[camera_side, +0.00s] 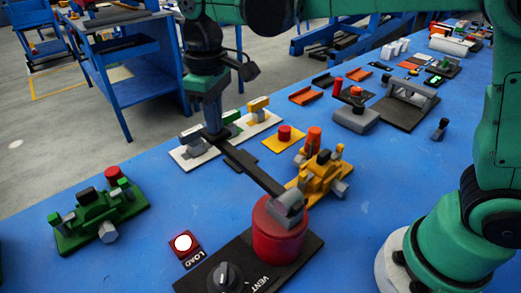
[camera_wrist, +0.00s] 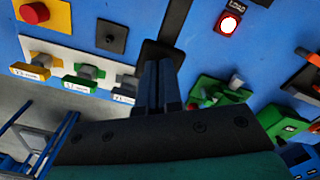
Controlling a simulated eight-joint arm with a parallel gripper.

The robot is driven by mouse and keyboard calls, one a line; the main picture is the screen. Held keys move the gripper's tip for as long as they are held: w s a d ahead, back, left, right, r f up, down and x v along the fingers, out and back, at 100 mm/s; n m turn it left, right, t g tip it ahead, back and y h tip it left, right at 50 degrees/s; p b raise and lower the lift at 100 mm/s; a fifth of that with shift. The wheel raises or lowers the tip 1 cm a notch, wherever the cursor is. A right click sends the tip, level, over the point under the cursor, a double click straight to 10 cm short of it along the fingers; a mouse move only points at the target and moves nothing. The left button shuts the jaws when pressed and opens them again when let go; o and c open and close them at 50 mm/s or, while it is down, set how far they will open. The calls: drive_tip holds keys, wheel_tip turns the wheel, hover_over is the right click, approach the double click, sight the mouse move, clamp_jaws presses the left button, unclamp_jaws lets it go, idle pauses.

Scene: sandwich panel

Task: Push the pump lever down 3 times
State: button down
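The pump is a red cylinder (camera_side: 280,232) on a black base plate (camera_side: 312,243). Its long dark lever (camera_side: 262,178) runs from a grey head on the cylinder to the upper left, sloping little, with its far end under my gripper. In the wrist view the lever (camera_wrist: 176,20) comes down from the top edge to a wider black end (camera_wrist: 160,50). My gripper (camera_side: 217,134) points down at that end; its fingers (camera_wrist: 158,68) look closed together with nothing between them. I cannot tell whether the fingertips touch the lever.
The LOAD lamp (camera_side: 183,243) glows white beside a black VENT knob (camera_side: 224,277). A green valve block (camera_side: 98,212) stands at left. A yellow valve block (camera_side: 320,177) stands close right of the lever. White-based valves (camera_side: 190,152) sit behind my gripper. Blue table is clear between green block and lever.

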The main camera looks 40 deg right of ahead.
drive_tip(key=shift+f, duration=1.65)
drive_tip(key=shift+r, duration=3.8)
drive_tip(key=shift+f, duration=0.15)
